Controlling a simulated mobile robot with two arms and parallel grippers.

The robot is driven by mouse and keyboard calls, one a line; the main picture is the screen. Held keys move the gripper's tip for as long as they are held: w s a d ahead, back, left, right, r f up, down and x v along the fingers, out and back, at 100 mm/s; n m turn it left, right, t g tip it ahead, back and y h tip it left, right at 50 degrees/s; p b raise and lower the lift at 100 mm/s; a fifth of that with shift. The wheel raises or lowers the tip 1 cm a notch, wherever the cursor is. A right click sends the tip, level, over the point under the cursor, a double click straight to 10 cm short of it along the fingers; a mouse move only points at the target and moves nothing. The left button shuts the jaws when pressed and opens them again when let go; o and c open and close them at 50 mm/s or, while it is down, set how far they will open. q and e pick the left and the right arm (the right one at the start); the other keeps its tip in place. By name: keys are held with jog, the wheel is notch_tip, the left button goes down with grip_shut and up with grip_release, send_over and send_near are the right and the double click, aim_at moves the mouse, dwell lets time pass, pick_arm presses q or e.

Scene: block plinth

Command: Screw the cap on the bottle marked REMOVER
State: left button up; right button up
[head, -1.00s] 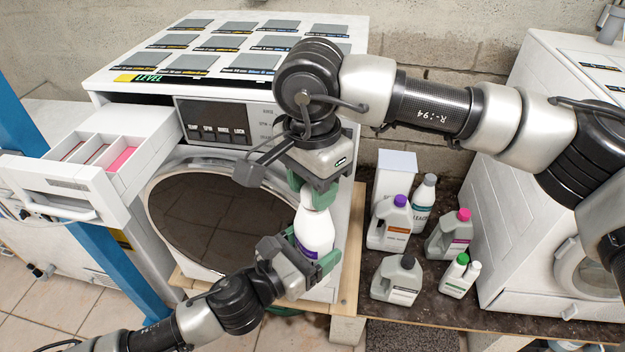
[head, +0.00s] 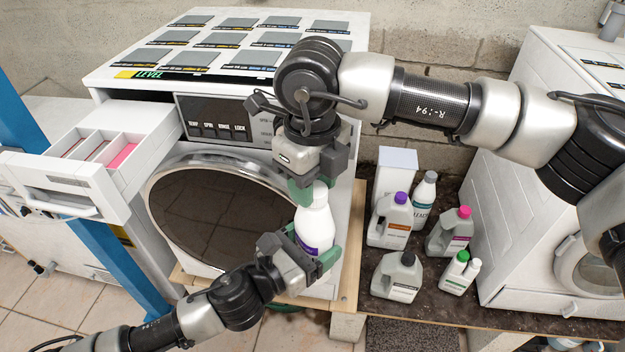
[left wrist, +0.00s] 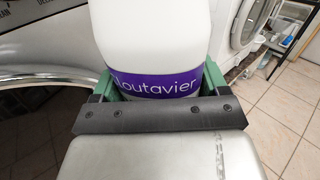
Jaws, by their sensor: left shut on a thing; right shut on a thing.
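A white bottle (head: 315,222) with a purple label band stands upright in front of the washing machine's right side. In the left wrist view the bottle (left wrist: 150,35) shows the word "Loutavier" on its band; I cannot read REMOVER there. My left gripper (head: 314,254) is shut around the bottle's lower body, green fingers on either side. My right gripper (head: 312,192) points down from above, its green fingers shut at the bottle's top. The cap is hidden by these fingers, so I cannot see how it sits on the neck.
The washing machine (head: 165,120) stands behind, its drawer (head: 75,185) pulled out at left. Several bottles, including a purple-capped one (head: 392,222) and a dark-capped one (head: 397,278), stand on the dark shelf (head: 470,310) at right. A second white machine (head: 520,170) is beyond.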

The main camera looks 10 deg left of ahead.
jog(key=m, duration=1.1)
jog(key=shift+w+d, duration=0.1)
jog(key=o, duration=1)
jog(key=shift+c, duration=0.2)
notch_tip(320, 180, up, 12)
jog(key=shift+f, duration=0.1)
